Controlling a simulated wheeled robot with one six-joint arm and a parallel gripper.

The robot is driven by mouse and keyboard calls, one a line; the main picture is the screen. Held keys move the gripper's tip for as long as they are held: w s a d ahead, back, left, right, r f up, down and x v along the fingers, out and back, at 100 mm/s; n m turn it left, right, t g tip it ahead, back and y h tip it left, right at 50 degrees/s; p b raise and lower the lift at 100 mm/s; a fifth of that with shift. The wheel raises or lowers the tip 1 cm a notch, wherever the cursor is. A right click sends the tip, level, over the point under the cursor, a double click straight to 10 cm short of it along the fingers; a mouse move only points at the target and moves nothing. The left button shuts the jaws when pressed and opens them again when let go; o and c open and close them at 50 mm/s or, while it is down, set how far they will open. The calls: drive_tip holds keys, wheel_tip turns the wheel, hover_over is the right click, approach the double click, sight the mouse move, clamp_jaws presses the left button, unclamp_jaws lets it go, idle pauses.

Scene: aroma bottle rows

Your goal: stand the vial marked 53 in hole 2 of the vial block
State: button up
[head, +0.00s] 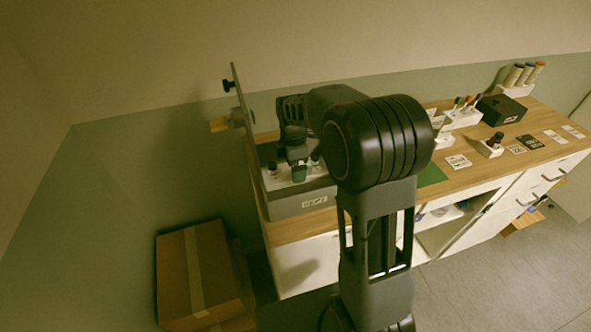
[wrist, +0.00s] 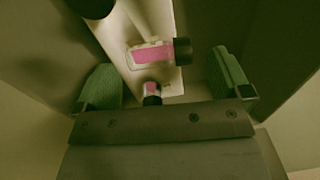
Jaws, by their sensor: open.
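My gripper (head: 299,168) is over a grey box at the left end of the counter. In the wrist view my gripper (wrist: 164,76) is open, its green pads wide apart. Between and just beyond the pads is a vial with a pink label (wrist: 153,56) and black cap, appearing sideways over a white strip (wrist: 164,16). A smaller pink-labelled vial with a dark cap (wrist: 151,93) shows close to the gripper's body. No number is readable, so I cannot tell which is 53. I cannot tell for certain which holder is the vial block; no hole numbers are readable.
The grey box (head: 300,205) has a label on its front. A white rack with colour-capped vials (head: 462,117), a black box (head: 500,109), a white holder with a dark bottle (head: 491,148) and flat cards stand to the right. A cardboard box (head: 200,275) is on the floor.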

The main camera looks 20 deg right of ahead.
drive_tip(key=shift+f, duration=0.55)
drive_tip(key=shift+c, duration=0.3)
drive_tip(key=c, duration=1)
drive_tip(key=shift+r, duration=0.2)
